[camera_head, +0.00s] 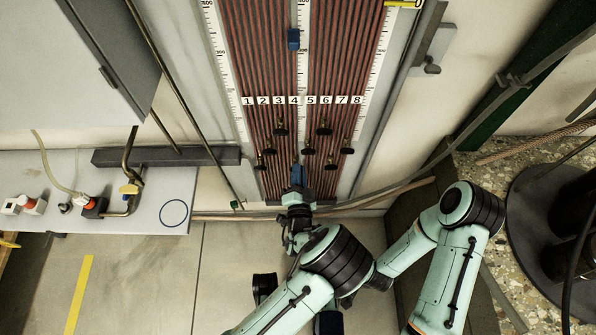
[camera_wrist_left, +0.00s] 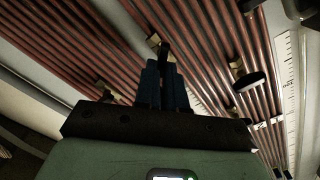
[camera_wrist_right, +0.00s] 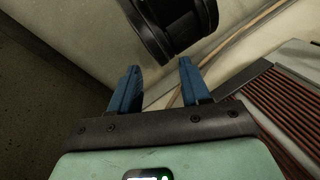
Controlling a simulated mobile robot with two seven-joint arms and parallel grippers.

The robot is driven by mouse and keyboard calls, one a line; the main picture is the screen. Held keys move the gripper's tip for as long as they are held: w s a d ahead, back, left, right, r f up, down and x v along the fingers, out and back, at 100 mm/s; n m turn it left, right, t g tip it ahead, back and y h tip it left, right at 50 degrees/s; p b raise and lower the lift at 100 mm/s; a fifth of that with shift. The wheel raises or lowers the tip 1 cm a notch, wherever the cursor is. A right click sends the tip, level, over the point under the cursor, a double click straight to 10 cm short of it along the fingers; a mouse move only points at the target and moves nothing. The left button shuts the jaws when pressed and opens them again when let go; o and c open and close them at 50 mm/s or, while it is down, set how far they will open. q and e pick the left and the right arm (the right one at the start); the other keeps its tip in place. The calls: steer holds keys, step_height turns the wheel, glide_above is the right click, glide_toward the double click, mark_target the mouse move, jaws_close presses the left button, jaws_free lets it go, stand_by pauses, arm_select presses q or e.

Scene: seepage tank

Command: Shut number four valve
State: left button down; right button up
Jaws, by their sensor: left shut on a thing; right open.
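A panel of red-brown tubes (camera_head: 265,60) carries a row of number labels, 1 to 8 (camera_head: 302,100), in the head view. Several small black-handled valves sit below the labels. My left gripper (camera_head: 298,174) is at the lower middle of the panel, under label 4. In the left wrist view its blue fingers (camera_wrist_left: 163,84) are close together, shut on the black handle of the number four valve (camera_wrist_left: 165,51). The fingers hide part of that handle. My right gripper (camera_wrist_right: 160,86) is open and empty in the right wrist view, away from the valves.
Neighbouring valve handles (camera_head: 308,151) stand close on both sides; one shows right of my left fingers (camera_wrist_left: 250,81). A bench with fittings (camera_head: 180,185) is at the left. A dark round stand (camera_head: 525,215) is at the right. Open floor (camera_head: 140,270) lies lower left.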

arm_select(q)
steer(key=m, duration=0.4)
steer(key=shift+d+f+m+p, duration=0.1)
steer(key=shift+f+m+p, duration=0.15)
steer(key=shift+m+p, duration=0.15)
steer(key=m, duration=0.4)
steer(key=shift+f+m, duration=0.3)
arm_select(e)
steer(key=shift+s+a+r+g, duration=0.15)
steer(key=shift+s+a+r, duration=0.15)
steer(key=shift+s, duration=0.2)
steer(key=shift+s+a+r+g, duration=0.15)
steer(key=shift+s+r, duration=0.25)
steer(key=shift+s, duration=0.05)
arm_select(q)
steer(key=c, duration=1.2)
jaws_free()
